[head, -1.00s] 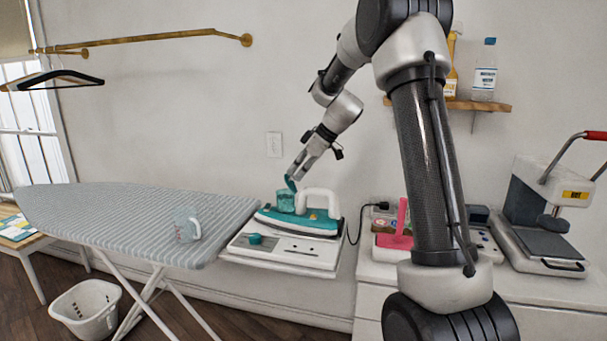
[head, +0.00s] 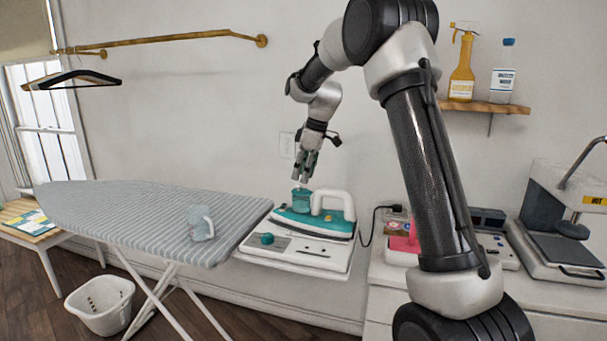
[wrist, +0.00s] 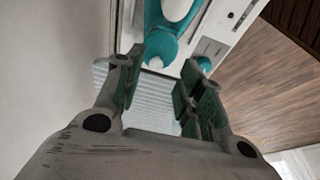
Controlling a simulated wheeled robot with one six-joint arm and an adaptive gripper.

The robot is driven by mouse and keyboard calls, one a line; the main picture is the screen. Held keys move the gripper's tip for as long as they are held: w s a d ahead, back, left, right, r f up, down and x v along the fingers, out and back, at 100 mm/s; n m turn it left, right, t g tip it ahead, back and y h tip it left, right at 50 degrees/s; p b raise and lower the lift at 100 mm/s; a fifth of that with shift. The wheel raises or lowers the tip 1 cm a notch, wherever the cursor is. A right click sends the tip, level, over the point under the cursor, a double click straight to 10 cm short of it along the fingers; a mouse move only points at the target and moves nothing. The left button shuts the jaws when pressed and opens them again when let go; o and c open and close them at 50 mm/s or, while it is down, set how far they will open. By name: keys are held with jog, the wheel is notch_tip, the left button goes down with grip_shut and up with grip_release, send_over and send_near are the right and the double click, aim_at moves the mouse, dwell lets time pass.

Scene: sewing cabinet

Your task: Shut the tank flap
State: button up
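The teal and white steam iron (head: 330,218) rests on its white base station (head: 297,252), and it also shows in the wrist view (wrist: 178,12). Its teal water tank (head: 301,201) stands at the left end of the iron. In the head view no raised flap stands out from the tank; the flap looks low over the tank top, but I cannot tell whether it is fully closed. My gripper (head: 303,178) is pointing down just above the tank. In the wrist view its fingers (wrist: 168,72) are apart with nothing between them.
A striped ironing board (head: 130,212) with a clear measuring cup (head: 200,222) on it lies left of the station. A heat press (head: 565,235) and a pink item (head: 405,240) are on the right cabinet. Bottles stand on a wall shelf (head: 485,106).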

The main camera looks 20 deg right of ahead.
jog(key=v, duration=1.1)
jog(key=shift+r, duration=0.25)
